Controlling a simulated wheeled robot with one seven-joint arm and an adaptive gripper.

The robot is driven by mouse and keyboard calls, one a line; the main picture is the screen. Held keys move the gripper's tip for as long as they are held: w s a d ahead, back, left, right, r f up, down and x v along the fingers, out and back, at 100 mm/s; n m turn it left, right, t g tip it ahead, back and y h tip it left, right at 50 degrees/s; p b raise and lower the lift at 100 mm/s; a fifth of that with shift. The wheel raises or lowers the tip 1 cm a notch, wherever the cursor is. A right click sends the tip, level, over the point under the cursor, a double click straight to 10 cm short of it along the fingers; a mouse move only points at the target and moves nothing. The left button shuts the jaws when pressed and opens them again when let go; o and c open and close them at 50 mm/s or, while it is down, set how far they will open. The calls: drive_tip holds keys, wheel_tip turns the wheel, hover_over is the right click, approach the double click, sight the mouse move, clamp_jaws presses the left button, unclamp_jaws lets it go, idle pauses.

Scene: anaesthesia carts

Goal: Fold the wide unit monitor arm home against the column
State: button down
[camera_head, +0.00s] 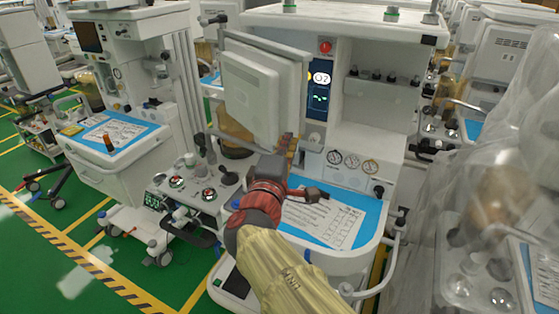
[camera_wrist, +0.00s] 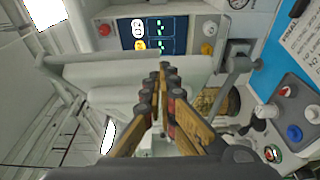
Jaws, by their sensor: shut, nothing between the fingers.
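The wide unit (camera_head: 370,130) stands in the middle of the head view, with a red knob and a blue O2 display on its front. A pale grey flat monitor (camera_head: 255,97) hangs at its left side, angled out from the front, with a grey bar (camera_head: 265,43) along its top. A pale panel and bar, probably the monitor's, cross the left of the wrist view (camera_wrist: 105,72). My gripper (camera_head: 290,143) is at the monitor's lower right edge, its fingers together and empty. In the wrist view its fingertips (camera_wrist: 168,70) are close to the panel; contact cannot be told.
A blue worktop (camera_head: 330,215) with a printed sheet lies below my gripper. Dials and knobs (camera_head: 205,193) sit at its left. Another cart (camera_head: 125,90) stands left, and a plastic-wrapped unit (camera_head: 490,190) is close at right. Green floor shows at lower left.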

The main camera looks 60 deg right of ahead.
drive_tip(key=v, duration=1)
idle(0.4)
